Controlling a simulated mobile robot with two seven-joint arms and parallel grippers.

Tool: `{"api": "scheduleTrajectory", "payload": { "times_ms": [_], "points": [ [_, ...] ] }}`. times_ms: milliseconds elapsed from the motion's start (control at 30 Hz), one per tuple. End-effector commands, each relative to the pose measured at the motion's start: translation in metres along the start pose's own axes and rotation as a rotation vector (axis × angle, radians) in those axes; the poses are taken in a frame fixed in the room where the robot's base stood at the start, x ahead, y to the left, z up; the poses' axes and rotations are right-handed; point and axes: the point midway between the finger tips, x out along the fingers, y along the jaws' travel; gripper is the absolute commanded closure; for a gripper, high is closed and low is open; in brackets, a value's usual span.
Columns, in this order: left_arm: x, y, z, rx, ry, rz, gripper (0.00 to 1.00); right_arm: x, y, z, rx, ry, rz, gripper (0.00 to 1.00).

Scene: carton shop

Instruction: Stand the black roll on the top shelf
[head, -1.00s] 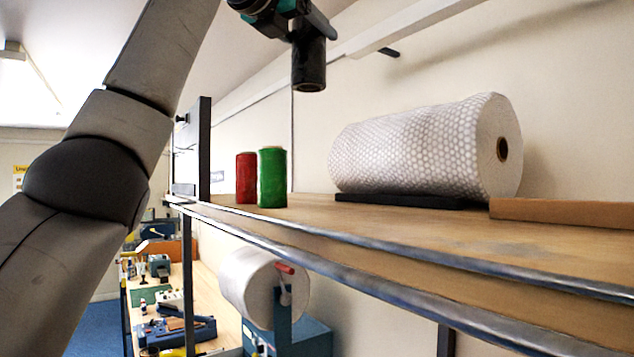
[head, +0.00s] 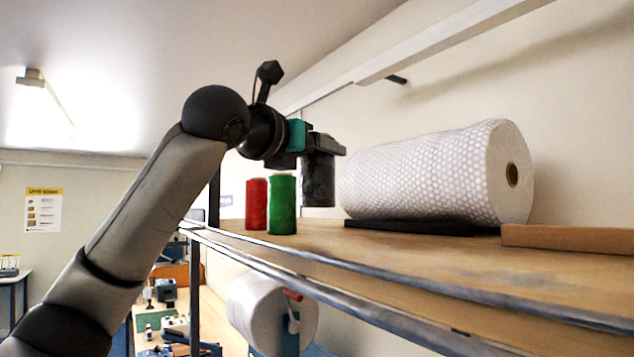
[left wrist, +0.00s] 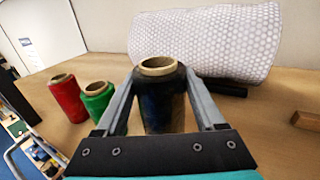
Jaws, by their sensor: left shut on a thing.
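The black roll (head: 318,182) is upright in my left gripper (head: 318,148), which is shut on its upper part. In the left wrist view the black roll (left wrist: 161,98) sits between the two fingers, its cardboard core facing up. In the head view its lower end appears just above or at the board of the top shelf (head: 400,254); I cannot tell if it touches. A green roll (head: 282,204) and a red roll (head: 256,204) stand upright on the shelf, left of the black roll. My right gripper is in neither view.
A large bubble-wrap roll (head: 430,178) lies on the shelf to the right, by a dark strip (head: 410,227). A cardboard piece (head: 565,238) lies further right. A metal rail (head: 330,285) runs along the shelf's front edge. Bare shelf lies in front of the bubble wrap.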

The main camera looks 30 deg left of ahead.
Motion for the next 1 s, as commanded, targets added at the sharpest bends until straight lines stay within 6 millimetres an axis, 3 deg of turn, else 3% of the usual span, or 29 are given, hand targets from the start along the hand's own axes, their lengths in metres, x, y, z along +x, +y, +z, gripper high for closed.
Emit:
{"api": "scheduleTrajectory", "payload": {
  "times_ms": [500, 933, 967, 1000],
  "points": [
    [0.000, 0.001, -0.046, 0.001, -0.003, 0.001, 1.00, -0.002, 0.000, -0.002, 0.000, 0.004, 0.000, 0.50],
    [0.000, 0.000, -0.052, 0.000, -0.004, 0.000, 1.00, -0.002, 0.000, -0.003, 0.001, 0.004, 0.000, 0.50],
    [0.000, 0.000, -0.053, 0.000, -0.001, 0.000, 0.27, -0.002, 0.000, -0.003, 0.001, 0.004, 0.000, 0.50],
    [0.000, 0.000, -0.052, -0.001, -0.001, 0.000, 0.22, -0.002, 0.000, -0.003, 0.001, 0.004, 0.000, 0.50]
  ]
}}
